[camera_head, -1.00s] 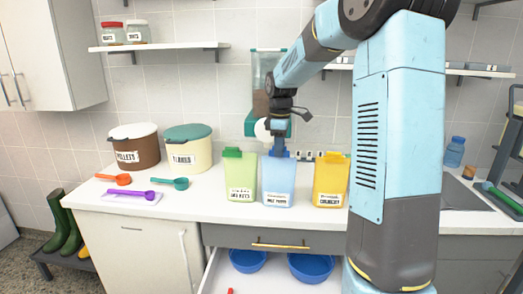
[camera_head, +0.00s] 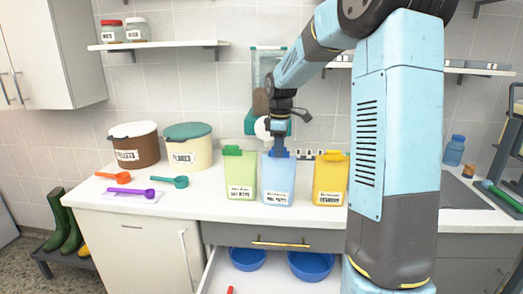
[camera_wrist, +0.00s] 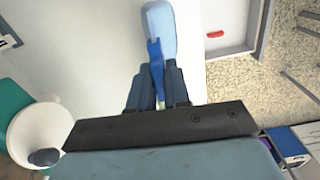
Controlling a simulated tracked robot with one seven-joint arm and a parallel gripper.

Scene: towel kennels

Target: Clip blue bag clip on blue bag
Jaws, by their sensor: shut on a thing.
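The blue bag (camera_head: 278,184) stands upright on the counter between the green bag (camera_head: 240,172) and the yellow bag (camera_head: 330,178), a printed label low on its front. My gripper (camera_head: 278,140) points down right above it, shut on the blue bag clip (camera_head: 278,154). The clip is at the bag's top edge; I cannot tell whether it is around the edge or only touching it. In the wrist view the clip (camera_wrist: 156,58) lies between the two fingers (camera_wrist: 157,85) and overlaps the pale blue bag (camera_wrist: 160,22).
Green and yellow clips sit on the neighbouring bags, close on both sides. A dispenser (camera_head: 266,70) hangs behind my gripper. Tubs (camera_head: 187,150) and scoops (camera_head: 124,191) are at the left. Below, an open drawer (camera_head: 212,275) holds blue bowls (camera_head: 311,266).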

